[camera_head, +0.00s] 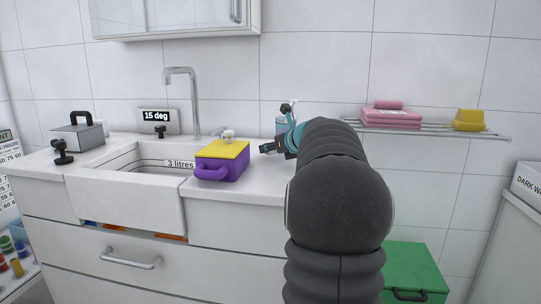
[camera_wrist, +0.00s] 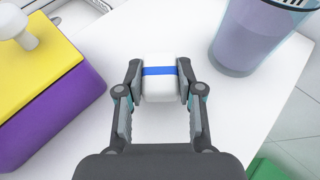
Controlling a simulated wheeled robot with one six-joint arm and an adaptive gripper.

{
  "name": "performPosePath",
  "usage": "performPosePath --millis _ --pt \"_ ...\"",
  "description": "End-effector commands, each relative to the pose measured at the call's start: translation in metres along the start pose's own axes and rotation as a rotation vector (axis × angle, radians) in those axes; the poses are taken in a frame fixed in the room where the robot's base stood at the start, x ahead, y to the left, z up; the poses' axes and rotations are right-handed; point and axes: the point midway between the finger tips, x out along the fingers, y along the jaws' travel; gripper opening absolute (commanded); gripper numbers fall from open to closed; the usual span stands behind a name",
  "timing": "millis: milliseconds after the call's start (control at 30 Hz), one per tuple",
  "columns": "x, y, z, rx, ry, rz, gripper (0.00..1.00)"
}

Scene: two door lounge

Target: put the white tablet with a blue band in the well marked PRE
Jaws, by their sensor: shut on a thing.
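The white tablet with a blue band (camera_wrist: 160,90) is in the wrist view, upper middle, above or on the white counter; I cannot tell whether it touches the counter. My gripper (camera_wrist: 160,78) is shut on it, one finger on each side, with the blue band running across between the fingers. In the head view my gripper (camera_head: 277,147) is over the counter to the right of the purple box, partly hidden by my arm, and the tablet cannot be made out there. A well marked PRE is not visible in either view.
The purple box with a yellow lid (camera_head: 222,160) stands left of my gripper, beside the sink (camera_head: 130,190). A clear blue-tinted cup (camera_wrist: 250,42) stands close on the right. The counter edge is near. A wall shelf (camera_head: 430,128) and a green box (camera_head: 413,268) are further right.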

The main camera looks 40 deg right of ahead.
Motion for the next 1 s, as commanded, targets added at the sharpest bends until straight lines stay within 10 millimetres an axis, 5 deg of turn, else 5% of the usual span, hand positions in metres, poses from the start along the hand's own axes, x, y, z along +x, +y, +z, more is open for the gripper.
performPosePath --millis 567,600,667,1000 --pt "0.007 0.0 -0.019 0.0 0.0 0.0 0.07" --pt "0.007 0.0 -0.018 0.0 0.0 0.0 0.46" --pt "0.007 -0.001 -0.018 0.0 0.0 0.0 0.61" --pt "0.006 0.0 -0.016 0.0 0.0 0.0 0.61"
